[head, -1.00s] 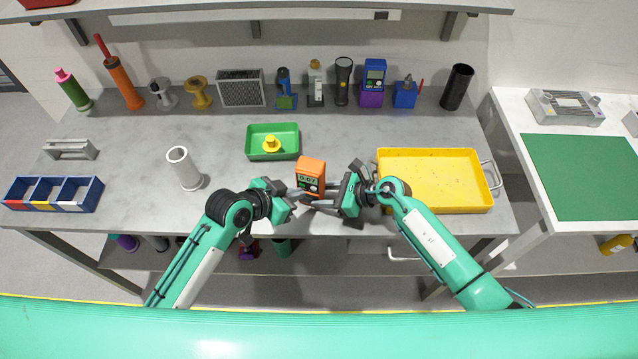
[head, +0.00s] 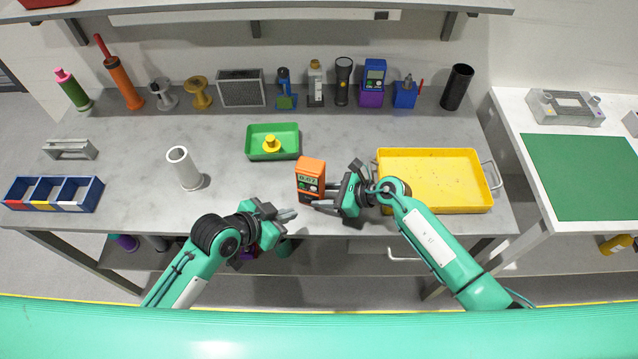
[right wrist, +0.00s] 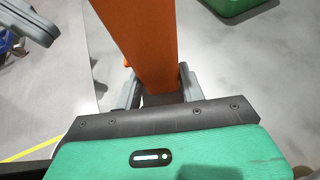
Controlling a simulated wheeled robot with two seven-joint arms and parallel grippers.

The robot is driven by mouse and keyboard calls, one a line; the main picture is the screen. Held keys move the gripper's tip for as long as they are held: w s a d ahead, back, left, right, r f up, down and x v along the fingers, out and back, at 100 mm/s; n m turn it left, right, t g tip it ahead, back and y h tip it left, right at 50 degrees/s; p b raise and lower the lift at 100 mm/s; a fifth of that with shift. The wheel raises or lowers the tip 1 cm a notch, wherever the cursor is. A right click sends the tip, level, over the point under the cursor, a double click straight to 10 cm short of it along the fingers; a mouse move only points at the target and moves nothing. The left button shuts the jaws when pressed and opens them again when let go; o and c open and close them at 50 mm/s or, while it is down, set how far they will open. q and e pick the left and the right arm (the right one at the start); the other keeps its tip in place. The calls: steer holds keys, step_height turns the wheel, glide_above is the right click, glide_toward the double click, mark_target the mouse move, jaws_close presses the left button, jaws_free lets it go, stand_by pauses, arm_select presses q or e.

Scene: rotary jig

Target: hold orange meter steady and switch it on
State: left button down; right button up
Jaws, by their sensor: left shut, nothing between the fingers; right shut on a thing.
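The orange meter (head: 311,171) stands upright near the front of the grey table, its dark lower face and lit display turned toward me. The display reads what looks like 0.07. My right gripper (head: 326,194) is shut on the meter from the right, low on its body. In the right wrist view the orange body (right wrist: 146,40) rises between the fingers of my right gripper (right wrist: 157,88). My left gripper (head: 290,214) is shut and empty, apart from the meter, to its lower left near the table's front edge. Its tip also shows at the upper left of the right wrist view.
A green tray (head: 287,153) with a yellow knobbed piece (head: 271,144) lies behind the meter. A yellow tray (head: 435,206) stands to the right, close to my right arm. A white cylinder (head: 184,168) stands at left. Several tools line the back.

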arm_select(q)
steer(key=shift+s+a, duration=0.1)
steer(key=shift+s, duration=0.35)
arm_select(e)
steer(key=o, duration=0.8)
steer(key=shift+o, duration=0.2)
